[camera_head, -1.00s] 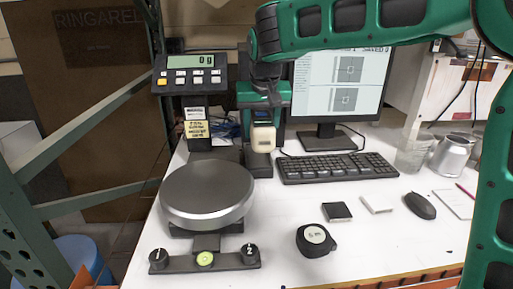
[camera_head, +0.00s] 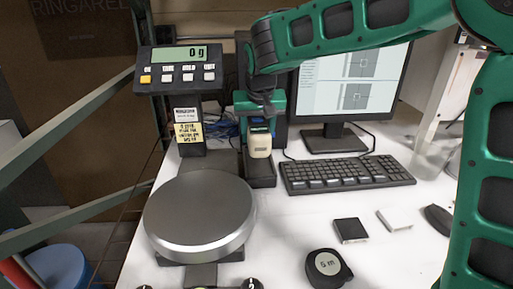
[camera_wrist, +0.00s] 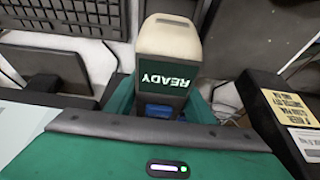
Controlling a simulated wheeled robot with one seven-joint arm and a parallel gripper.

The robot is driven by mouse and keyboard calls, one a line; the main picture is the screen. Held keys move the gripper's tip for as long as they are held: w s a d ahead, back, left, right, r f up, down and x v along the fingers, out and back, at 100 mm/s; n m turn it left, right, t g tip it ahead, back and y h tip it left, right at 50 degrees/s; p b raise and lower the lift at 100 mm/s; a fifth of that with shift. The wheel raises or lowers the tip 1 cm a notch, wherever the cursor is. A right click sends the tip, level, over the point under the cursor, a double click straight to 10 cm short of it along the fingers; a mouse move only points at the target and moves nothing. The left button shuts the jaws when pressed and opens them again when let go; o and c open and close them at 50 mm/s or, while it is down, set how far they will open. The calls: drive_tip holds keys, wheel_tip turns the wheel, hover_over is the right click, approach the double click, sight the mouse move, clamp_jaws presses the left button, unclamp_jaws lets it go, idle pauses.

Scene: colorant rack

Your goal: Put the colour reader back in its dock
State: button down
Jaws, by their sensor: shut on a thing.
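The colour reader (camera_head: 260,145) is a small block with a cream end and a dark screen. In the wrist view the reader (camera_wrist: 168,40) shows READY upside down, with a blue part below the screen. My gripper (camera_head: 260,112) is shut on the reader and holds it upright, cream end down in the head view. A dark stand with a flat foot (camera_head: 259,178), which looks like the dock, is right behind and below the reader. I cannot tell whether the reader touches it. The gripper hides the upper part of the stand.
A scale with a round steel pan (camera_head: 200,213) and a display (camera_head: 180,68) stands to the left. A keyboard (camera_head: 345,173) and monitor (camera_head: 350,90) are to the right. A tape measure (camera_head: 327,268), a black block (camera_head: 350,230) and a white block (camera_head: 394,218) lie in front.

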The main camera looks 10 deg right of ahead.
sight(259, 126)
drive_tip(key=shift+f, duration=2.1)
